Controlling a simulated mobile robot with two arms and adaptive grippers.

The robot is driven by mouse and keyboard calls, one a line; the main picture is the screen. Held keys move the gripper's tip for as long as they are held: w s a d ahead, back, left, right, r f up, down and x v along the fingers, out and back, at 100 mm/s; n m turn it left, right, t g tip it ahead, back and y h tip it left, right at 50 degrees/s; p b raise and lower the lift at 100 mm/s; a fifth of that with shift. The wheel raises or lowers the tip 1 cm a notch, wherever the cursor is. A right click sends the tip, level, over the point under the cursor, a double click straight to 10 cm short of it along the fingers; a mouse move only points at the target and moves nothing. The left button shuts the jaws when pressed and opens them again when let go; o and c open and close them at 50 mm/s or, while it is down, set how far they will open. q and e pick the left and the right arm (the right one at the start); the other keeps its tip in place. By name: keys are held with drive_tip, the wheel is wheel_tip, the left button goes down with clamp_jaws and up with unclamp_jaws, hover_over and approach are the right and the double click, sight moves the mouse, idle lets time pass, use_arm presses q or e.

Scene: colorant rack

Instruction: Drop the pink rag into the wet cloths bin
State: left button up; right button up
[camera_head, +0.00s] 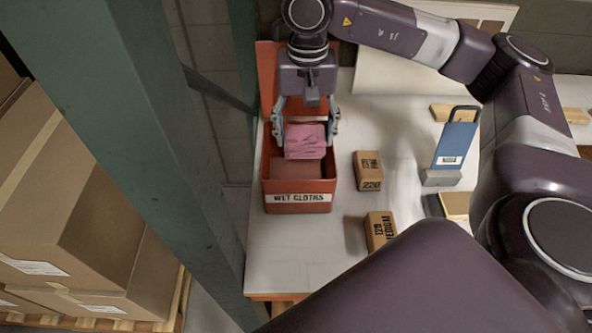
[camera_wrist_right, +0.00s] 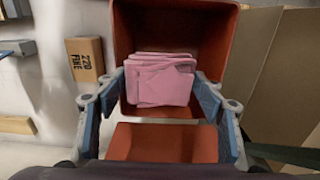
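The pink rag (camera_head: 305,143) is a folded stack just below and between the fingers of my right gripper (camera_head: 306,122), within the outline of the bin's opening. The right fingers stand wide apart, with a small gap on each side of the rag. In the right wrist view the rag (camera_wrist_right: 160,82) lies beyond the open fingertips (camera_wrist_right: 160,88). I cannot tell whether it rests on the bin floor. The wet cloths bin (camera_head: 298,198) is red-orange, open-topped and labelled on its front; it also shows in the wrist view (camera_wrist_right: 215,45). My left gripper is not in view.
Two small brown blocks (camera_head: 369,170) (camera_head: 380,229) stand right of the bin on the white table (camera_head: 295,255). A blue panel (camera_head: 457,145) in a grey stand is farther right. A green post (camera_head: 165,130) and cardboard boxes (camera_head: 85,190) are on the left.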

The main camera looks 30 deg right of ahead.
drive_tip(key=o, duration=0.4)
wheel_tip(320, 180, up, 12)
idle(0.5)
idle(0.5)
